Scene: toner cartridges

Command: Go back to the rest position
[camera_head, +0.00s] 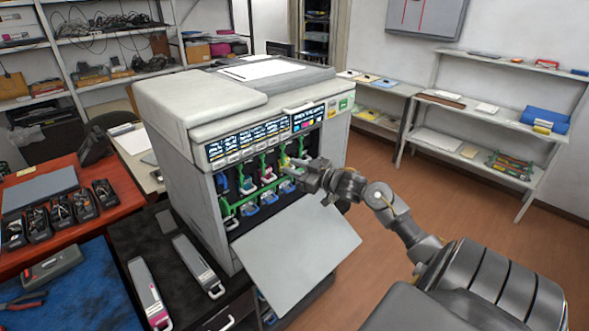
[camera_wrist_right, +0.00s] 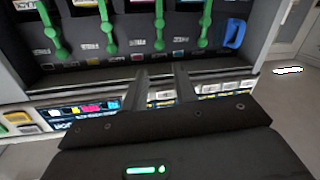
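My right gripper (camera_head: 298,172) is in front of the open front bay of the large grey printer (camera_head: 185,112). In the right wrist view its two fingers (camera_wrist_right: 162,88) stand apart with nothing between them. Inside the bay are several toner slots with green levers (camera_head: 262,165) and blue handles (camera_head: 268,197); the levers also show in the wrist view (camera_wrist_right: 108,28). The gripper hides part of the right-hand slots. The printer's front door (camera_head: 295,255) hangs folded down. Two toner cartridges (camera_head: 150,292) (camera_head: 198,265) lie on the black surface left of the printer. My left gripper is not in view.
A red table (camera_head: 125,195) with several small black trays stands at the left, beside a blue mat (camera_head: 85,295). Shelves (camera_head: 490,112) with boxes and tools line the right wall. Wooden floor (camera_head: 400,180) lies open between the printer and those shelves.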

